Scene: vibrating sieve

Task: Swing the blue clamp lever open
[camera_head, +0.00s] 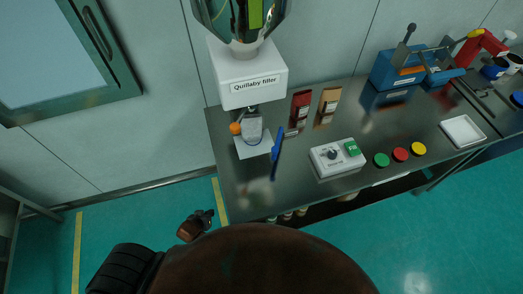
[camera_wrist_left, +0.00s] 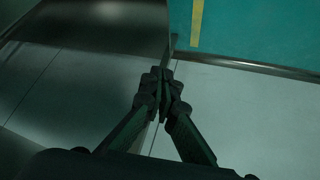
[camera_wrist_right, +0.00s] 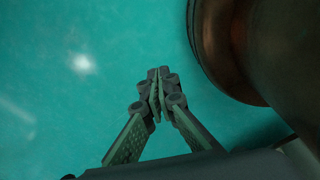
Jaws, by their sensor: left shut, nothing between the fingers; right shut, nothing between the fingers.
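A slim blue lever (camera_head: 277,143) stands at a slant beside the pouch under the white filler (camera_head: 249,78). Another blue lever-like bar (camera_head: 445,76) is on the blue bench device (camera_head: 392,73) at the back right; I cannot tell which is the clamp lever. My left gripper (camera_head: 207,216) is off the table's left front corner, well apart from both. In the left wrist view my left gripper (camera_wrist_left: 166,77) is shut and empty. In the right wrist view my right gripper (camera_wrist_right: 157,75) is shut and empty above the floor; the head view does not show it.
On the steel table (camera_head: 240,189) are a control box (camera_head: 335,157), green, red and yellow round pieces, red (camera_head: 300,105) and tan (camera_head: 328,100) packs, and a white tray (camera_head: 463,131). An orange ball (camera_head: 235,128) is by the filler. The table's front left is clear.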

